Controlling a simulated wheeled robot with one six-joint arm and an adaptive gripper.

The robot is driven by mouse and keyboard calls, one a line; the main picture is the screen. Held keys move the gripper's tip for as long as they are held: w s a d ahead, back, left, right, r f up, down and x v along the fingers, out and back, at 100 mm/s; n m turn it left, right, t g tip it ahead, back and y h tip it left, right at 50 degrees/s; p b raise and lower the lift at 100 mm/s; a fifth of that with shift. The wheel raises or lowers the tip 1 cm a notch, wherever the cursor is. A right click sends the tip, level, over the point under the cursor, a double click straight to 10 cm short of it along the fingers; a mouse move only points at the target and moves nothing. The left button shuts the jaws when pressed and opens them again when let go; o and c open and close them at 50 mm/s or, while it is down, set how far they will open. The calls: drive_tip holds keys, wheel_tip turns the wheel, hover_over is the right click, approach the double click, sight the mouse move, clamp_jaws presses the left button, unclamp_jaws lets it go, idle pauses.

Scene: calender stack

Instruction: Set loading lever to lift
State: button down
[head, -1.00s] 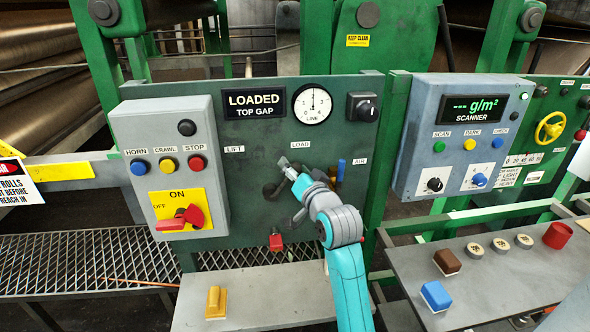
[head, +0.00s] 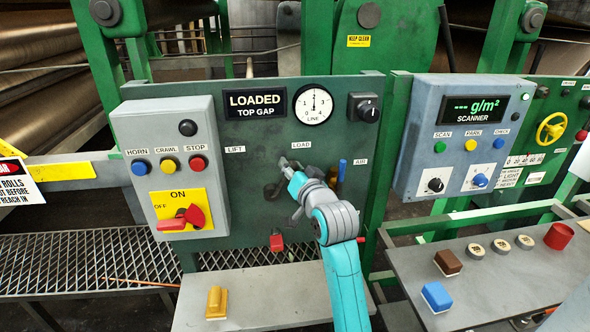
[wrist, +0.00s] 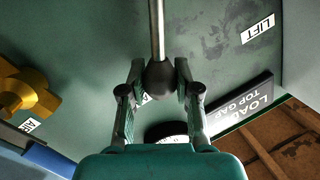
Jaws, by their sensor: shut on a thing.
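The loading lever shows in the wrist view as a metal rod with a dark ball knob (wrist: 160,76). My gripper (wrist: 158,70) is shut on this knob, one finger on each side. The rod runs from the knob to the top edge of the wrist view, and its pivot is not visible there. In the head view my gripper (head: 286,166) is just below the LOAD label (head: 301,145) and hides most of the lever. The LIFT label (head: 235,150) is farther left on the green panel; it also shows in the wrist view (wrist: 257,30).
The sign (head: 255,103) reads LOADED TOP GAP, beside a round LINE gauge (head: 313,104). A grey button box (head: 139,125) stands left of the lever. A blue handle (head: 342,170) is close on the right by the AIR label.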

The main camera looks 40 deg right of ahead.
drive_tip(key=shift+w+a+r+n, duration=0.45)
drive_tip(key=shift+a+n, duration=0.15)
drive_tip(key=shift+n, duration=0.1)
drive_tip(key=w+a+n, duration=0.1)
drive_tip(key=n, duration=0.1)
drive_tip(key=w+a+n+g, duration=0.1)
drive_tip(key=a, duration=0.1)
drive_tip(key=w+a+n+g, duration=0.1)
drive_tip(key=a+n, duration=0.1)
drive_tip(key=shift+w+r+n, duration=0.15)
drive_tip(key=shift+w+n, duration=0.15)
drive_tip(key=shift+w+a+f+n+g+h, duration=0.25)
drive_tip(key=shift+w+a+n, duration=0.1)
drive_tip(key=shift+a+n, duration=0.15)
drive_tip(key=shift+w+a+f+n+g+h, duration=0.15)
drive_tip(key=shift+w+a+n+h, duration=0.15)
drive_tip(key=shift+a+n, duration=0.15)
drive_tip(key=shift+w+a+f+n, duration=0.55)
drive_tip(key=shift+a+n, duration=0.15)
drive_tip(key=shift+n, duration=0.35)
drive_tip(key=c, duration=0.8)
unclamp_jaws()
